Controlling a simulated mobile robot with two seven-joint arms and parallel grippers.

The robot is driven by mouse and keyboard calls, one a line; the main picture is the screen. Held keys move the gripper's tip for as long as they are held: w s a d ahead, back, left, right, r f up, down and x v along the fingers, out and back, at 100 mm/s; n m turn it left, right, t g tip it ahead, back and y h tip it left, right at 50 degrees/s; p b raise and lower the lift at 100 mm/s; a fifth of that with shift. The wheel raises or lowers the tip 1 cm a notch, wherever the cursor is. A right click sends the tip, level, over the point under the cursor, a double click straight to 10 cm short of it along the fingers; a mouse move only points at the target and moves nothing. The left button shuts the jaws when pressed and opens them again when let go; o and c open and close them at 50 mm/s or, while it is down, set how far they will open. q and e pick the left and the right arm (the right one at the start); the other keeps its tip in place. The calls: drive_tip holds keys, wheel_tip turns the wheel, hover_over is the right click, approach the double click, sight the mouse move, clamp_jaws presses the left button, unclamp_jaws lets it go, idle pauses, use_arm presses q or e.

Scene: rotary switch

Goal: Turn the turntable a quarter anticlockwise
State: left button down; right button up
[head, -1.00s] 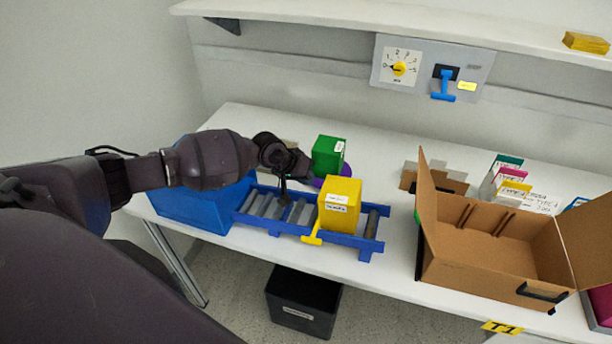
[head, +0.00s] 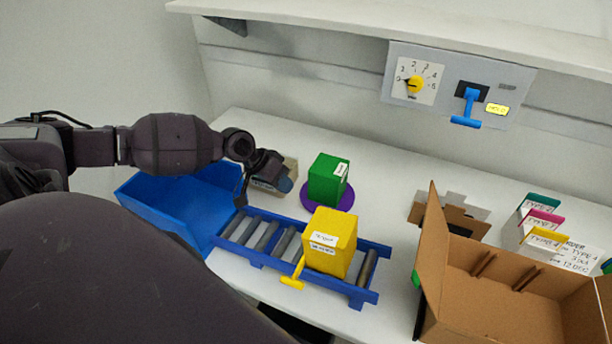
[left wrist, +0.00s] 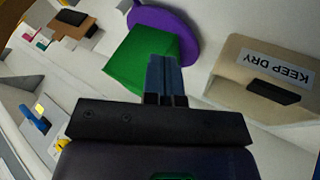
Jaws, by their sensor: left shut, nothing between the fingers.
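The turntable is a purple disc (head: 346,199) on the white table, with a green box (head: 325,178) upright on it. In the left wrist view the purple disc (left wrist: 185,24) shows at the top, partly hidden by the green box (left wrist: 135,68). My left gripper (head: 286,184) is shut and empty, just left of the turntable in the head view. In the left wrist view its closed fingers (left wrist: 165,75) overlap the green box; whether they touch it cannot be told, but the head view shows a gap. My right gripper is out of view.
A beige box (left wrist: 265,75) marked KEEP DRY stands beside my left gripper. In front are a roller track (head: 262,236) with a yellow box (head: 330,240) and a blue bin (head: 185,212). An open carton (head: 490,300) stands right. A wall panel (head: 450,70) carries a dial.

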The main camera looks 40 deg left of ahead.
sight(315, 207)
use_arm(q)
drive_tip(key=x, duration=0.8)
drive_tip(key=shift+w+d+f, duration=0.1)
drive_tip(key=shift+d+f, duration=0.15)
drive_tip(key=shift+f, duration=0.05)
drive_tip(key=d, duration=0.3)
drive_tip(key=shift+w+p, duration=0.15)
drive_tip(key=shift+p, duration=0.2)
drive_tip(key=shift+d, duration=0.45)
drive_tip(key=shift+f, duration=0.1)
